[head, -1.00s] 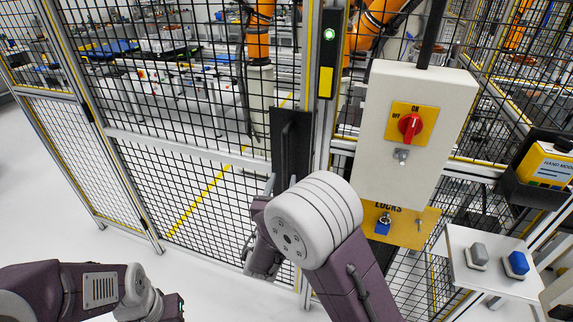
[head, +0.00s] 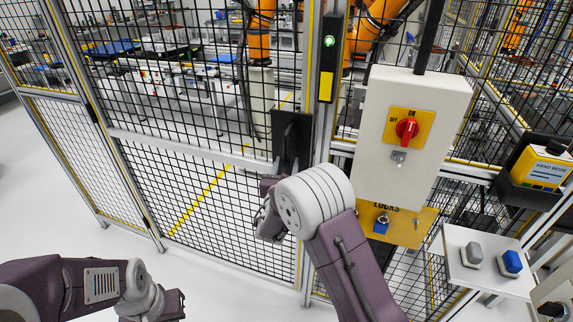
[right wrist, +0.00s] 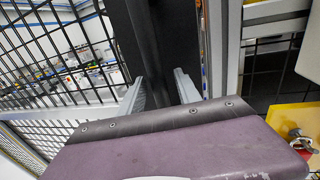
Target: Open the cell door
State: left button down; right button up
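The cell door (head: 190,125) is a black mesh panel in a grey frame and looks shut. A black upright handle (head: 291,140) is on its right edge. It also shows in the right wrist view as a dark bar on a black plate (right wrist: 152,45). My right gripper (right wrist: 159,82) is open at the handle, a finger to each side of the bar; contact is not clear.
Right of the door stands a grey control box (head: 412,130) with a red rotary switch (head: 407,128). Below it is a yellow locks plate (head: 405,224) with a blue padlock (head: 381,225). Floor at the left is clear.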

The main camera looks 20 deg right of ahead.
grip_shut()
jog(key=shift+r, duration=0.1)
dwell(1.1)
